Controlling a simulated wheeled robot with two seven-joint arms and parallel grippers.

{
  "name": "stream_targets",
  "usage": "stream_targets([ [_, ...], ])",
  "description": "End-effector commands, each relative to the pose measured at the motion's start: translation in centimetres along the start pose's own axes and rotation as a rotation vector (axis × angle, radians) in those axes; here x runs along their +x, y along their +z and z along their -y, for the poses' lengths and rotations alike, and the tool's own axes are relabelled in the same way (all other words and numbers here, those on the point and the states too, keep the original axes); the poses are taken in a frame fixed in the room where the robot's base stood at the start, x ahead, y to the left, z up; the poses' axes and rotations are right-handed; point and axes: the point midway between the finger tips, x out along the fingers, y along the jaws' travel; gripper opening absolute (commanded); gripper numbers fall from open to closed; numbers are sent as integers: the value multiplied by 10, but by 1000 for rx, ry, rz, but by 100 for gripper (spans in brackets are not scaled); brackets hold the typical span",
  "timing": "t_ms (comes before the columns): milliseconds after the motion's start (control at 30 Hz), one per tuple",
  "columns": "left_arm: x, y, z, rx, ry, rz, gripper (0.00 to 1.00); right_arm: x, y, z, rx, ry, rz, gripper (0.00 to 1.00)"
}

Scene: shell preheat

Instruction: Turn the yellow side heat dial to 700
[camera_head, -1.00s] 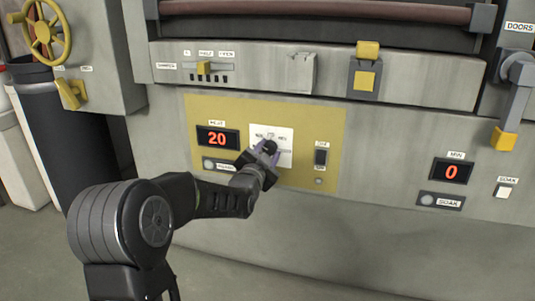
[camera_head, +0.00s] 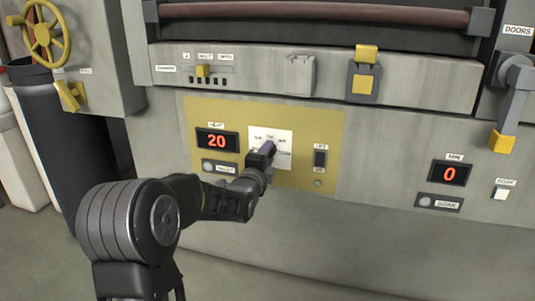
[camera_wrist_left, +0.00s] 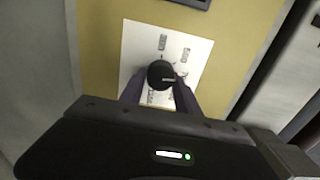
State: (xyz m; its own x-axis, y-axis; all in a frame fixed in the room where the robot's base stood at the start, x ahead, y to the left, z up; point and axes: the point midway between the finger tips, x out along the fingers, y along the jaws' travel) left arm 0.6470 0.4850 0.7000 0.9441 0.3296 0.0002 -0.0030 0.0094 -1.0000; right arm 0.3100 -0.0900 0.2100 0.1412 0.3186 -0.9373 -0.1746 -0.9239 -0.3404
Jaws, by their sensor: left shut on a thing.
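The heat dial is a round black knob (camera_wrist_left: 161,74) with a pale pointer line, set on a white scale plate (camera_head: 284,135) in the yellow panel (camera_head: 330,125). My left gripper (camera_head: 266,150) is at the dial, with its purple-grey fingers on either side of the knob and shut on it. The gripper hides most of the knob in the head view. In the left wrist view the fingers of the left gripper (camera_wrist_left: 158,92) reach the knob, and the pointer line lies roughly sideways. The scale's numbers are too small to read. The heat display (camera_head: 217,141) reads 20. My right gripper is not in view.
A preheat button (camera_head: 219,167) sits below the display, and an off/on switch (camera_head: 320,158) is right of the dial. A damper slider (camera_head: 203,71) is above. A yellow handwheel (camera_head: 45,33) is at far left. The soak display (camera_head: 450,173) reads 0.

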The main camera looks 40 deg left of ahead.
Motion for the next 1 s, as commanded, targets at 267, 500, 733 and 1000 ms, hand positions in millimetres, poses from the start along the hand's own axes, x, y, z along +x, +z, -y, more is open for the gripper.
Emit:
stream_targets([
  [267, 0, -1, -2, 134, 3, -1, 0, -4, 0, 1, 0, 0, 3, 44],
  [500, 0, 0, -2, 167, 3, -1, 0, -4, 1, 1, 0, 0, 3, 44],
  [733, 0, 0, -2, 166, 3, -1, 0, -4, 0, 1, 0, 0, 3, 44],
  [1000, 0, 0, -2, 165, 2, -1, 55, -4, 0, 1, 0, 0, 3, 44],
])
